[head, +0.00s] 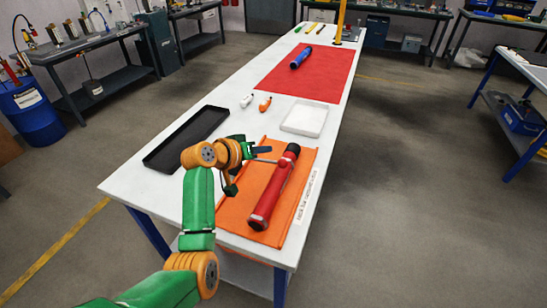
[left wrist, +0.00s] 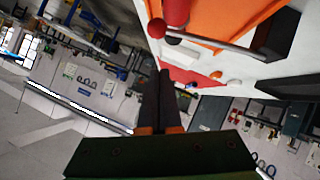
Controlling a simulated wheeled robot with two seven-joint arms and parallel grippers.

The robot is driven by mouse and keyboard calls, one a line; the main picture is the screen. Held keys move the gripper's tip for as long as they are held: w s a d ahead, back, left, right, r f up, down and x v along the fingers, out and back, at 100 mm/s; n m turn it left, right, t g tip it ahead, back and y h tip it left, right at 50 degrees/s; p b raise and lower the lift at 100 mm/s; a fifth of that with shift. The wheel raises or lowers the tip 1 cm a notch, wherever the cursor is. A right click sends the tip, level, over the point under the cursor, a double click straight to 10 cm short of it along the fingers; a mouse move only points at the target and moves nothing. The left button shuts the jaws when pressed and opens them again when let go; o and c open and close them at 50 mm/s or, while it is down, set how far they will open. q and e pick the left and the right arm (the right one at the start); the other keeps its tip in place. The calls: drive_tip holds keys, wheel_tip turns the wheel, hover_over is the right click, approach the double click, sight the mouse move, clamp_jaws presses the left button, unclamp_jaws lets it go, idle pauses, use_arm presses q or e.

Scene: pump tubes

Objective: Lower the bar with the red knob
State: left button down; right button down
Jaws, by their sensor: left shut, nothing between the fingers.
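The red pump tube (head: 268,193) with black ends lies on an orange mat (head: 303,183) at the near end of the white table. The knob is hard to make out in the head view. My left gripper (head: 268,149) is shut and empty, close beside the bar's knob end. In the left wrist view its dark fingers (left wrist: 165,75) point toward the knob; contact is unclear.
A black tray (head: 150,163) lies left of my arm and a white tray (head: 286,128) beyond the mat. Small white (head: 247,100) and orange (head: 265,104) items lie behind. A blue tube (head: 301,58) lies on the red mat (head: 315,85).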

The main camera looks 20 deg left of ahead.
sight(279, 164)
use_arm(q)
drive_tip(key=f, duration=0.1)
drive_tip(key=w+d+f, duration=0.2)
drive_tip(key=shift+f, duration=0.3)
drive_tip(key=shift+s+d+f, duration=0.1)
drive_tip(key=shift+d+f, duration=0.05)
drive_tip(key=shift+f, duration=0.1)
drive_tip(key=shift+f, duration=0.1)
drive_tip(key=shift+d+f, duration=0.1)
drive_tip(key=shift+f, duration=0.15)
drive_tip(key=shift+d+f+m+y, duration=0.25)
drive_tip(key=shift+f+m+y, duration=0.25)
drive_tip(key=shift+f, duration=0.25)
